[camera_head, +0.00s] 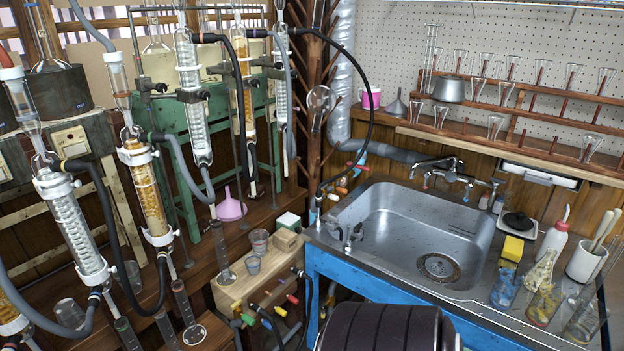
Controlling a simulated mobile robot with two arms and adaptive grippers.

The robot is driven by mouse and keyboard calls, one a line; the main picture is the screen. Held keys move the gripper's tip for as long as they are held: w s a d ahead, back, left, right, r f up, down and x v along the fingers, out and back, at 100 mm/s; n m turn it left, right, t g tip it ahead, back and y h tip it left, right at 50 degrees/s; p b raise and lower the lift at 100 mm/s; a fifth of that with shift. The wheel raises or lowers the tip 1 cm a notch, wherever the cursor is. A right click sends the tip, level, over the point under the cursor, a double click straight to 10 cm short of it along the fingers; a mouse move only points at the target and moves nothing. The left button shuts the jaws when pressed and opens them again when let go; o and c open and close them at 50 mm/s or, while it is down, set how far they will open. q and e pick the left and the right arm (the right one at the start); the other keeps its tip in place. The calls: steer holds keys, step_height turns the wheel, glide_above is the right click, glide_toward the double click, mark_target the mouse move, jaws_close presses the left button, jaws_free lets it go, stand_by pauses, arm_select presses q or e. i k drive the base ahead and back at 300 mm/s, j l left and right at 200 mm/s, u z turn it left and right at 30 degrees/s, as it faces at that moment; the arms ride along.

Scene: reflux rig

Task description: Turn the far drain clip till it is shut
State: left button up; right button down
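Neither gripper shows in the head view. The reflux rig stands on the left, with a near coiled glass condenser (74,228), an amber-packed column (146,195), a farther coiled condenser (190,85) and another amber column (243,75) behind. Dark and grey hoses run from them. Small coloured tap handles (340,190) sit by the sink's left back corner, and several more (268,312) sit low beside the wooden block. I cannot tell which part is the far drain clip, or whether it is open or shut.
A steel sink (410,225) in a blue-framed bench (345,270) fills the right. Glassware, a yellow sponge (512,248) and a wash bottle (553,238) crowd its right side.

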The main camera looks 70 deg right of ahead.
mark_target(333, 220)
steer(key=z, duration=2.35)
